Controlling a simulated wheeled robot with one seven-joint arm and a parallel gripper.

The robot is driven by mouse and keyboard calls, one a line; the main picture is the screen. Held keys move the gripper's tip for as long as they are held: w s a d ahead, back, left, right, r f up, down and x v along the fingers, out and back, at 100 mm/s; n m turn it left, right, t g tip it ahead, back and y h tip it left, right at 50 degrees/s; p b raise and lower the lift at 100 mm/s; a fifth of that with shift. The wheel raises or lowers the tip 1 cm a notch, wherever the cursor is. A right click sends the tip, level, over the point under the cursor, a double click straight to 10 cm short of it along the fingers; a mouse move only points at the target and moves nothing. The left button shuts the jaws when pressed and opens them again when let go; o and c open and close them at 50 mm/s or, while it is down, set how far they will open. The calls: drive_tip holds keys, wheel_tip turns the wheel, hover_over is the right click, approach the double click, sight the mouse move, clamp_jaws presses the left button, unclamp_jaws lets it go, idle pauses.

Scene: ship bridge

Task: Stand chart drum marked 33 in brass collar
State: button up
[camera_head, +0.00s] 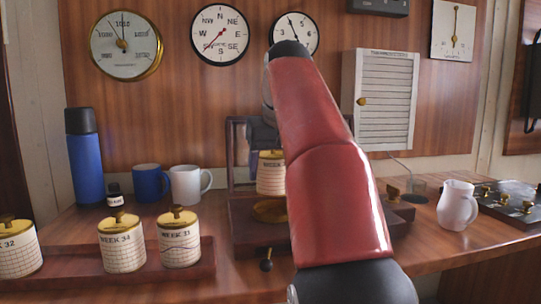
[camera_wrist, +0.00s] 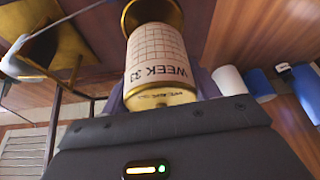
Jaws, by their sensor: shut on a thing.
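The chart drum marked WEEK 33 (camera_wrist: 157,58) is cream with a printed grid and a brass cap, and fills the middle of the wrist view. My gripper (camera_wrist: 160,96) is shut on it at its capped end; the fingers show at both sides. The brass collar (camera_head: 268,212) sits on a dark wooden base, just below the drum. In the wrist view a brass ring (camera_wrist: 132,14), seemingly the collar, shows beyond the drum's far end. I cannot tell whether they touch.
A wooden rack (camera_head: 125,283) at left holds drums marked WEEK 32 (camera_head: 18,252), WEEK 34 (camera_head: 121,246) and apparently WEEK 31 (camera_head: 179,243). A blue flask (camera_head: 86,165), two mugs and a small dark bottle stand behind. A white jug (camera_head: 457,207) stands at right.

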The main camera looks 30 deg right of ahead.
sight(278, 158)
drive_tip(key=shift+f+b, duration=0.75)
drive_tip(key=shift+f, duration=0.75)
drive_tip(key=shift+s+p, duration=0.2)
drive_tip(key=shift+p, duration=0.15)
drive_tip(key=shift+f+b, duration=0.5)
drive_tip(key=shift+f, duration=0.1)
idle(0.5)
drive_tip(key=o, duration=0.8)
drive_tip(key=shift+p+v, duration=1.05)
drive_tip(key=shift+v, duration=4.5)
drive_tip(key=shift+a+f, duration=0.1)
